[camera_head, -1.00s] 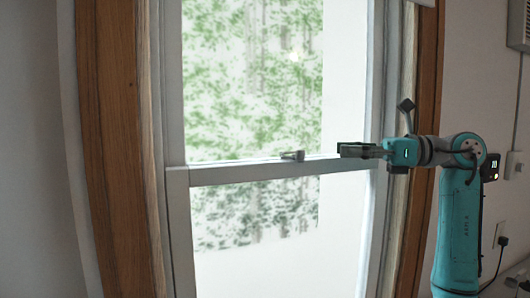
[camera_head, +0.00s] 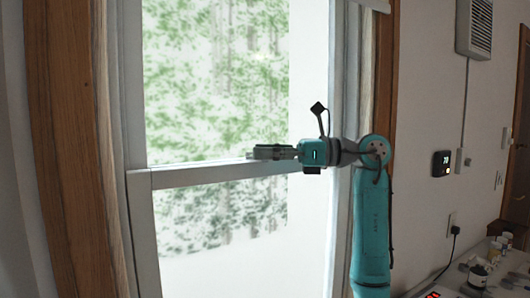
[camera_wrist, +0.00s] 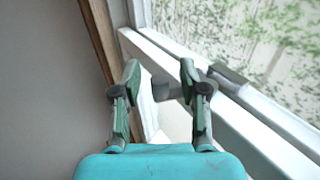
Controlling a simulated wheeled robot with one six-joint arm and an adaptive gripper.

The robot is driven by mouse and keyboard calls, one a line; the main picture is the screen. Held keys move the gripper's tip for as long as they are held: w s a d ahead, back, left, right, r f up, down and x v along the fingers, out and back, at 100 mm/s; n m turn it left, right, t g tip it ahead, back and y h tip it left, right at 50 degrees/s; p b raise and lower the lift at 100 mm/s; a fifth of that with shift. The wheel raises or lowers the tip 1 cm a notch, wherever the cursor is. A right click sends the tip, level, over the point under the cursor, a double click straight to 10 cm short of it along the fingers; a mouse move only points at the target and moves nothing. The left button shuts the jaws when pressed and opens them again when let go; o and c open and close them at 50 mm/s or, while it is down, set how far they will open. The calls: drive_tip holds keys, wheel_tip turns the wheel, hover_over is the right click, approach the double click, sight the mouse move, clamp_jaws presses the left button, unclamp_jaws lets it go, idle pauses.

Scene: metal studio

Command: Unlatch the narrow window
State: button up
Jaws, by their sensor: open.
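The narrow window's white meeting rail (camera_head: 195,173) crosses the head view, and it also shows in the wrist view (camera_wrist: 248,133). A small grey latch sits on this rail; its body (camera_wrist: 228,75) and rounded lever end (camera_wrist: 160,88) show in the wrist view. My gripper (camera_wrist: 158,68) is open, with the lever end between its two fingers and part of the latch hidden behind the right finger. I cannot tell whether either finger touches it. In the head view my gripper (camera_head: 256,153) is at the rail and hides most of the latch.
Brown wooden trim (camera_head: 72,150) frames the window. On the right wall are a vent (camera_head: 474,27) and a small thermostat (camera_head: 441,163). Bottles and small items (camera_head: 478,274) stand on a surface at the lower right. The space left of my gripper along the rail is clear.

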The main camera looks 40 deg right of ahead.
drive_tip(key=shift+w+a, duration=0.1)
clamp_jaws()
drive_tip(key=shift+y, duration=0.3)
drive_tip(key=shift+s+d+n+g+y, duration=0.2)
drive_tip(key=shift+d+n+g+y, duration=0.15)
drive_tip(key=shift+n+g+y, duration=0.45)
drive_tip(key=shift+s+d+n+g+y, duration=0.15)
drive_tip(key=shift+d+n+g+y, duration=0.3)
drive_tip(key=shift+n+g, duration=0.5)
drive_tip(key=shift+a+g, duration=0.1)
drive_tip(key=shift+g, duration=0.25)
unclamp_jaws()
